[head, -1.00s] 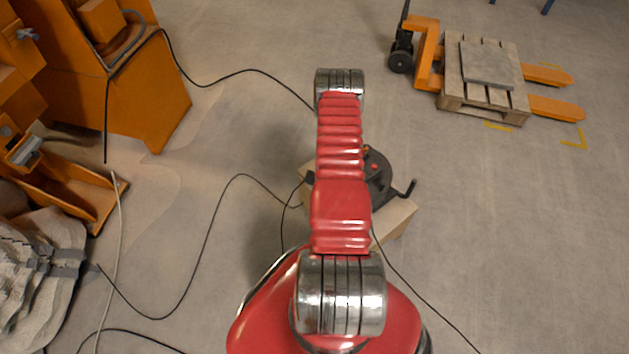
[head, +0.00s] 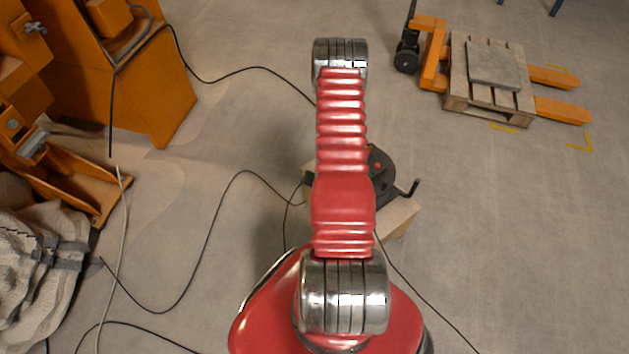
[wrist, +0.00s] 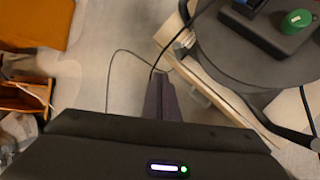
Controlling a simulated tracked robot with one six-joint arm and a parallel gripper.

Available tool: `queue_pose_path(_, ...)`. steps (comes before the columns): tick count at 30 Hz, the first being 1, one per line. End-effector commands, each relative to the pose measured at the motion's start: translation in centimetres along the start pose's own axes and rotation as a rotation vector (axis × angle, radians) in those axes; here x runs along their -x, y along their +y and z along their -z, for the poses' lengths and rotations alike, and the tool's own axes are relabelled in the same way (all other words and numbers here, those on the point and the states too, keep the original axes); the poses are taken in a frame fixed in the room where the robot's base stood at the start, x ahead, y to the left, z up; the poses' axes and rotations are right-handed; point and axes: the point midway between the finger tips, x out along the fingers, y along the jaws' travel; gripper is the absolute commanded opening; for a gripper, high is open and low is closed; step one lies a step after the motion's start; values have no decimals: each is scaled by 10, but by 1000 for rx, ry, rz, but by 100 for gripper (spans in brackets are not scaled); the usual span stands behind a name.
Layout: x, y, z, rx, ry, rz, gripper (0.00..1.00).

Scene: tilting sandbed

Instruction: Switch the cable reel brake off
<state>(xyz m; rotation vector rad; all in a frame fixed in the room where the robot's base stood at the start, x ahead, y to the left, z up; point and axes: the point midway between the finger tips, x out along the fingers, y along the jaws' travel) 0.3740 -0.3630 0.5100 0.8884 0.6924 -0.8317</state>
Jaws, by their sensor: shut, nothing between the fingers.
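The cable reel, a dark round drum, stands partly behind my arm in the head view (head: 382,178), with a small red spot on its face and a crank handle (head: 410,192) on its right. In the wrist view the reel (wrist: 235,55) fills the upper right. A dark box with a round green knob (wrist: 297,21) and a blue part sits on it; I cannot tell which part is the brake switch. My gripper (wrist: 160,82) is shut and empty, left of the reel and apart from the knob. It is hidden in the head view.
A pale wooden support (head: 398,218) is under the reel. Black cables (head: 210,225) run across the floor on the left. An orange machine (head: 150,85) and grey rubble (head: 40,265) stand left. A pallet jack with a pallet (head: 460,98) is back right. The right floor is clear.

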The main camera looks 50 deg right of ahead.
Motion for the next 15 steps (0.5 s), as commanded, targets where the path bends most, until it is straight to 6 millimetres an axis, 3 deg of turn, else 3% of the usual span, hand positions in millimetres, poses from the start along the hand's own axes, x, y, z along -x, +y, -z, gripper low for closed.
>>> queue_pose_path(6, 16, 5, -3, 0, 0, 0, 0)
queue_pose_path(15, 18, 6, -3, 1, 1, -1, 0)
